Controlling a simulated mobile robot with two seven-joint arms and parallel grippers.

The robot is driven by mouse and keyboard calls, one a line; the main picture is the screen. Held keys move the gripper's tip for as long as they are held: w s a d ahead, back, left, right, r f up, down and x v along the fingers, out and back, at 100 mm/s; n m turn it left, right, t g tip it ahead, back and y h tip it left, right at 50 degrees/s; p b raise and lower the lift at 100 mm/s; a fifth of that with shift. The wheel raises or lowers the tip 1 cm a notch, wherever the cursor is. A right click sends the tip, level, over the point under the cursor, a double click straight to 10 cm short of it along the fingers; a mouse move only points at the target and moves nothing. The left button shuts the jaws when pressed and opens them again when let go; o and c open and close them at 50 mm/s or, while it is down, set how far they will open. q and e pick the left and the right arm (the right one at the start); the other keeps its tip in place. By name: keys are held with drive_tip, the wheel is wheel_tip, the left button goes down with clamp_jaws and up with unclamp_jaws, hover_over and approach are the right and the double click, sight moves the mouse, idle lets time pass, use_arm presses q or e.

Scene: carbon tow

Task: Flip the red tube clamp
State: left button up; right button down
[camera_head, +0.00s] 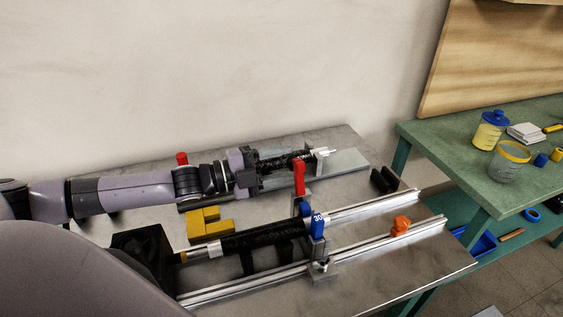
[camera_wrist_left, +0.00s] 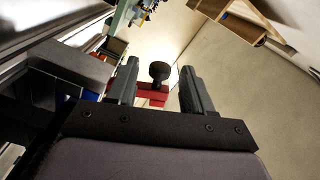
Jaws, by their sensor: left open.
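The red tube clamp (camera_head: 299,178) stands upright on the work table, beside the silver rail fixture. My left gripper (camera_head: 280,163) reaches in from the left, just left of the clamp's top. In the left wrist view, a red part (camera_wrist_left: 152,97) with a black round knob (camera_wrist_left: 158,72) shows in the gap between the two open fingers (camera_wrist_left: 160,80). I cannot tell whether the fingers touch it. Nothing is gripped. My right gripper is not in view.
A blue clamp marked 30 (camera_head: 318,225) sits in front, over a black tube (camera_head: 262,238) along the rails. A green bench (camera_head: 470,185) with jars stands at the right. The wall is behind.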

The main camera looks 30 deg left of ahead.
sight(294, 164)
use_arm(q)
drive_tip(key=shift+w+d, duration=0.1)
clamp_jaws()
idle(0.3)
drive_tip(key=shift+s+d+r+m, duration=0.35)
drive_tip(key=shift+d+m, duration=0.05)
drive_tip(key=shift+m, duration=0.75)
drive_tip(key=shift+s+d+r+m, duration=0.35)
drive_tip(key=shift+m, duration=0.85)
drive_tip(key=shift+s+d+r+m, duration=0.35)
drive_tip(key=shift+d+m, duration=0.05)
drive_tip(key=shift+m, duration=0.75)
